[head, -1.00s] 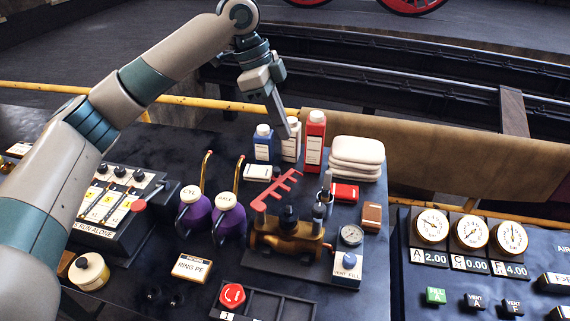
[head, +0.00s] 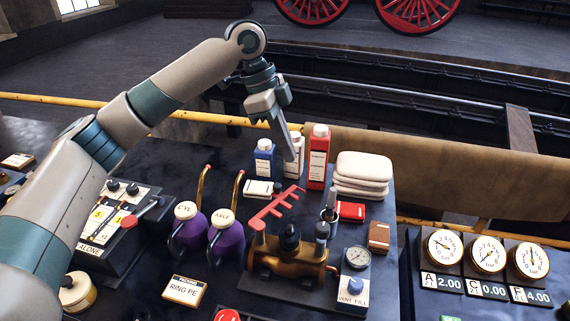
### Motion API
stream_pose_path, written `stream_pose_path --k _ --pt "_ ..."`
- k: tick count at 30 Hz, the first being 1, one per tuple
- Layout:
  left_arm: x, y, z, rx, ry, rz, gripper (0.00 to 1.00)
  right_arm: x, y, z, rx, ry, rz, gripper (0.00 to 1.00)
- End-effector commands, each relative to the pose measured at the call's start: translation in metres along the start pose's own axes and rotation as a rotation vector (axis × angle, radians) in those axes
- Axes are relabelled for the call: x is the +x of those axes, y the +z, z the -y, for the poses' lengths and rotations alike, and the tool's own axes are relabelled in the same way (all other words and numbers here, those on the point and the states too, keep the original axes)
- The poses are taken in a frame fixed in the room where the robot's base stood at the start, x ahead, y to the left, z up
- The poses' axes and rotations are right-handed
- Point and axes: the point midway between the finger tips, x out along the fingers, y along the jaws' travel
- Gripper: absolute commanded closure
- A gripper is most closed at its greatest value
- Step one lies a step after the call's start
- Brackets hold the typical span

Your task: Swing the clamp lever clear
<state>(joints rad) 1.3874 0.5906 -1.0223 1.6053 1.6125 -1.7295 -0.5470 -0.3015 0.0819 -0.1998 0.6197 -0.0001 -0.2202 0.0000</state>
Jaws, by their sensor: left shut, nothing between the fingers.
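A red toothed bar (head: 273,207) stands tilted above a brass valve body (head: 290,262) on the dark bench. A red-knobbed lever (head: 130,221) sticks out of the black control box (head: 113,232) at the left. I cannot tell for sure which of these is the clamp lever. My left gripper (head: 289,157) is shut and empty, pointing down in front of a white bottle (head: 298,147). In the picture it is above the toothed bar and apart from it. My right gripper is not in view.
A blue bottle (head: 264,160) and a red bottle (head: 318,160) flank the white one. Folded white cloths (head: 362,175) lie to their right. Two purple oil cans (head: 226,240) stand left of the brass body. A gauge panel (head: 485,275) is at the right.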

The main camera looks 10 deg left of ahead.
Motion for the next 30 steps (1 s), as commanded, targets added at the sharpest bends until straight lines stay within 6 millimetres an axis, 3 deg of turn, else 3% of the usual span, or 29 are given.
stream_pose_path --k 8,20,30 --pt "0.025 -0.001 -0.001 0.001 0.003 0.0 1.0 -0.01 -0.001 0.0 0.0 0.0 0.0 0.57" --pt "0.093 -0.001 -0.001 0.0 0.004 0.001 1.0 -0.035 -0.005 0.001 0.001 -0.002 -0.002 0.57" --pt "0.085 0.034 -0.001 0.0 0.001 0.001 1.0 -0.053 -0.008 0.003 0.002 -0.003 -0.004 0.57"
